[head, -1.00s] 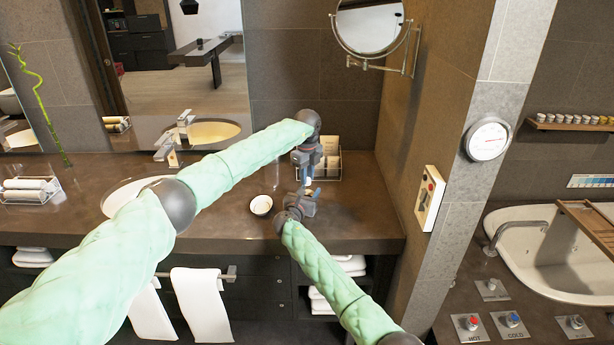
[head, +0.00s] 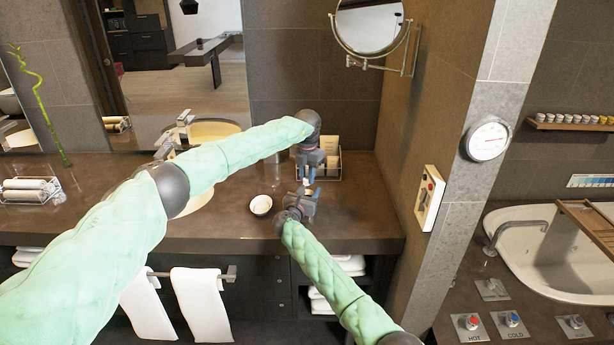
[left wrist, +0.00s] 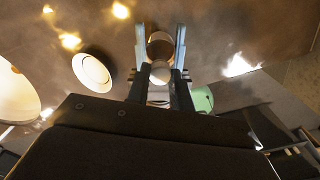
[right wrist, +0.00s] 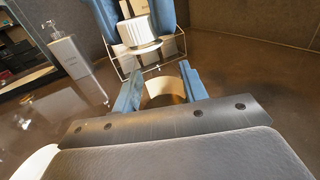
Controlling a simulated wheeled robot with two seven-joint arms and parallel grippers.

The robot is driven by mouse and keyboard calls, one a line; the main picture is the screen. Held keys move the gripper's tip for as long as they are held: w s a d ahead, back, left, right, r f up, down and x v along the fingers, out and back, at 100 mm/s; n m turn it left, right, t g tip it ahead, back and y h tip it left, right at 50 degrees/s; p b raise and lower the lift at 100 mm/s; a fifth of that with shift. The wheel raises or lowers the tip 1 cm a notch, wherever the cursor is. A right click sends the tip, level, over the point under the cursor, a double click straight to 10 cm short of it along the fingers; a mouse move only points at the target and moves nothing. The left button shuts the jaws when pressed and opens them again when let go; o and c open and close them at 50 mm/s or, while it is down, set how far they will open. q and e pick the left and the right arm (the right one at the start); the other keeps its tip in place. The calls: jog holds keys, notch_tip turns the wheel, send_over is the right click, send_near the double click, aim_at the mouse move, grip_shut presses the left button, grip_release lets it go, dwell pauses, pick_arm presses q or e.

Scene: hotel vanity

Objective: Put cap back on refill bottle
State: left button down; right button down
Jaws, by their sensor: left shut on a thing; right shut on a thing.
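My left gripper (head: 307,179) is shut on the white ribbed cap, above my right gripper. In the right wrist view the cap (right wrist: 138,33) is between the blue left fingers, slightly tilted. My right gripper (head: 303,191) is shut on the amber-brown refill bottle (right wrist: 164,92), whose side shows between its fingers. In the right wrist view the cap appears above and a little left of the bottle, with a gap between them. In the left wrist view the pale cap (left wrist: 160,72) is between the fingers, with a brown round shape beyond it. The bottle is mostly hidden in the head view.
A small white bowl (head: 260,205) stands on the counter left of the grippers. A wire rack (head: 328,165) with cards stands behind them. A pump bottle (right wrist: 66,50) shows in the right wrist view. Rolled towels (head: 30,189) lie in a tray at far left.

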pick_arm(q)
jog(key=m, duration=0.5)
jog(key=shift+w+a+m, duration=0.1)
jog(key=shift+m, duration=0.2)
jog(key=m, duration=0.5)
jog(key=c, duration=1.2)
grip_release()
jog(key=shift+c, duration=0.2)
jog(key=shift+r, duration=0.1)
jog(key=shift+r, duration=2.1)
jog(key=shift+c, duration=0.3)
